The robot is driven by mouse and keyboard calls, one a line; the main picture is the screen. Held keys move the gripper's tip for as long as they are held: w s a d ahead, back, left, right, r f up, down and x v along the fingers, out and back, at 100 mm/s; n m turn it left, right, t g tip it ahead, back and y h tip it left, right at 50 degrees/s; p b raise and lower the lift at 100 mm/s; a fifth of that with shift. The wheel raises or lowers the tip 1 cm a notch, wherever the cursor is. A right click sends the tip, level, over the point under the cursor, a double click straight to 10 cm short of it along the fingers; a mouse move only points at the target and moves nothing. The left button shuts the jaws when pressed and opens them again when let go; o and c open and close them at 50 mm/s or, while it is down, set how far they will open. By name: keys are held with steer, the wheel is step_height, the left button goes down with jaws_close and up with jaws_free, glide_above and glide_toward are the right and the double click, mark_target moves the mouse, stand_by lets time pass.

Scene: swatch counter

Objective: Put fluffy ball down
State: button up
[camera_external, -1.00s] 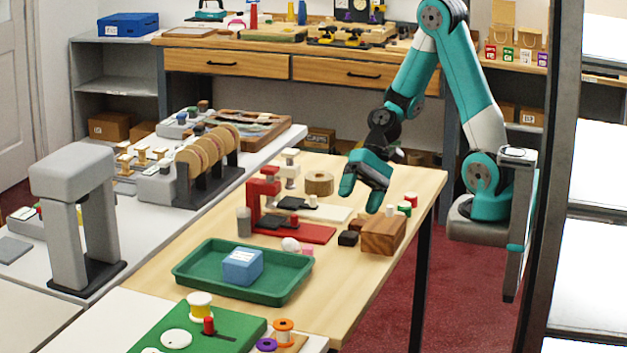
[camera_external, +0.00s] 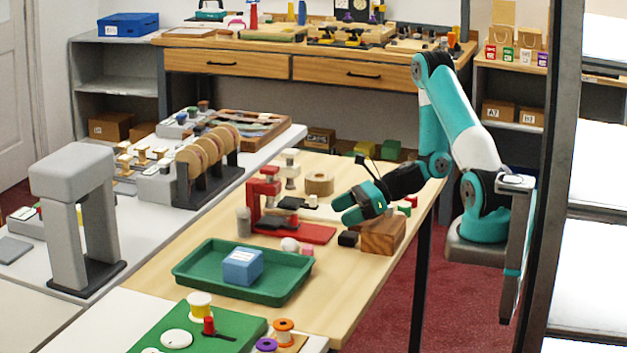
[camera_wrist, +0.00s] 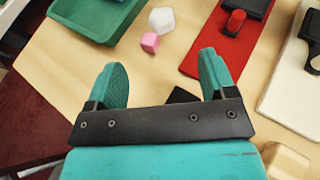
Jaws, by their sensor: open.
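A small white, roundish lump, perhaps the fluffy ball (camera_external: 289,244), rests on the wooden table beside the green tray. In the wrist view the white lump (camera_wrist: 161,20) looks slightly faceted, so I cannot tell if it is fluffy. A pink cube (camera_external: 307,249) sits right by it. My gripper (camera_external: 345,208) is over the table, to the right of and above the white lump. In the wrist view my gripper (camera_wrist: 163,68) has its fingers spread with nothing held between them. The white lump lies ahead of the fingertips, apart from them.
The green tray (camera_external: 190,279) holds a blue block (camera_external: 243,265). A red press (camera_external: 318,235) stands behind the pink cube. A black block (camera_external: 348,238) and a wooden block (camera_external: 383,236) lie near my gripper. Bare table shows in front of these blocks.

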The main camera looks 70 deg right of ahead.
steer(key=b, duration=0.3)
glide_toward(292, 236)
steer(key=shift+w+a+f, duration=0.55)
steer(key=shift+w+a, duration=0.1)
steer(key=shift+a, duration=0.25)
steer(key=shift+p+x, duration=0.3)
steer(key=shift+x, duration=2.85)
steer(key=shift+w+d, duration=0.15)
steer(key=shift+c, duration=0.3)
steer(key=c, duration=1)
